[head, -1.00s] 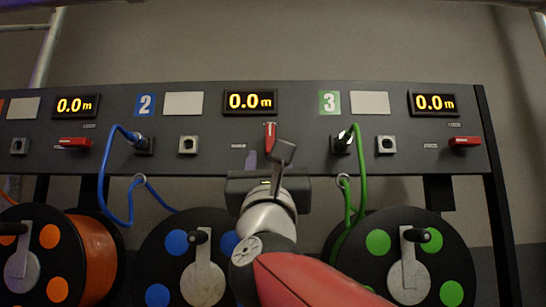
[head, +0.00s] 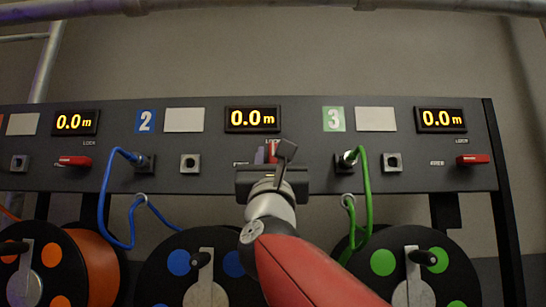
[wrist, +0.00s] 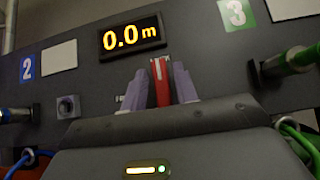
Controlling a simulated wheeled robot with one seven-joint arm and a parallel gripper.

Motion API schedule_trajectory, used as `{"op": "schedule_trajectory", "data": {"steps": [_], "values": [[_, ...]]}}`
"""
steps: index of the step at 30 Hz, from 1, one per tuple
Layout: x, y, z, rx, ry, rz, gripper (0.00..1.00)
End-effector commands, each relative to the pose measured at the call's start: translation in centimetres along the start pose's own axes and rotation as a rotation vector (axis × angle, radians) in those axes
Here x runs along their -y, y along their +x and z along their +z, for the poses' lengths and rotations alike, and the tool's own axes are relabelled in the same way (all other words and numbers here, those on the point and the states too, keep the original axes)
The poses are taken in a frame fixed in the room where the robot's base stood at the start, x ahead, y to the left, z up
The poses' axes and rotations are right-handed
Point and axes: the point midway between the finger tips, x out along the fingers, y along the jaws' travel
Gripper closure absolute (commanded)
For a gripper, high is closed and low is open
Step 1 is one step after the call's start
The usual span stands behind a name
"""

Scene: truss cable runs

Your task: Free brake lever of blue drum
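The blue drum (head: 165,285) is below the panel, with its blue cable (head: 104,205) plugged in under the blue 2 label. Its red brake lever (head: 271,150) points up, below the middle 0.0 m display. My gripper (head: 272,158) is in front of the panel at this lever. In the wrist view, the red lever (wrist: 160,82) stands between the two grey-purple fingers of my gripper (wrist: 158,88). The fingers are apart, one on each side, with a narrow gap visible at the left. Contact on the right is unclear. The lever's base is hidden by my gripper.
A green cable (head: 365,200) hangs right of my gripper, above the green drum (head: 440,285). Red levers at the left (head: 73,160) and right (head: 473,159) lie horizontal. An orange drum (head: 95,265) is at the left. A square socket (head: 190,163) is left of my gripper.

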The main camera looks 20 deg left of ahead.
Motion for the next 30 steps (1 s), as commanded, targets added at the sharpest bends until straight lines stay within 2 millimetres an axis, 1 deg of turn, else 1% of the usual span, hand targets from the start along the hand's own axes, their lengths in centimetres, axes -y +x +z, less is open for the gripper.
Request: {"op": "schedule_trajectory", "data": {"steps": [1, 6, 17, 30], "values": [[0.0, -0.01, 0.01, 0.0, 0.0, 0.0, 0.78], [0.0, -0.01, 0.01, 0.0, 0.0, 0.0, 1.0], [0.09, -0.17, -0.18, 0.001, -0.03, 0.027, 1.0], [0.2, -0.2, -0.29, 0.001, -0.189, 0.181, 1.0]]}}
